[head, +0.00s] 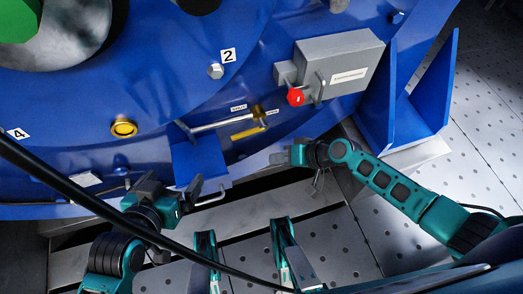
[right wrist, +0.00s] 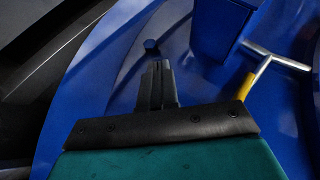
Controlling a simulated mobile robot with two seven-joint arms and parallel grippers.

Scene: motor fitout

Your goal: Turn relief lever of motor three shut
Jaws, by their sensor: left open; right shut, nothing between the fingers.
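A silver lever (head: 220,123) with a brass pivot (head: 258,112) sits low on the blue motor housing, its arm pointing left. A short yellow bar (head: 247,132) lies just below it. In the right wrist view a silver T-shaped bar with a yellow sleeve (right wrist: 246,86) shows at the right; I cannot tell which part of the lever it is. My right gripper (head: 277,157) is shut and empty, below and right of the lever, apart from it. Its closed fingers (right wrist: 157,70) point at a blue bolt head (right wrist: 151,46). My left gripper (head: 201,187) is open and empty, below the lever.
A grey box (head: 345,62) with a red knob (head: 295,97) is mounted right of the lever. A blue bracket (head: 200,160) juts out beneath the lever. A blue gusset (head: 420,105) stands at the right. A black cable crosses in front at left. Perforated floor (head: 485,130) is clear at right.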

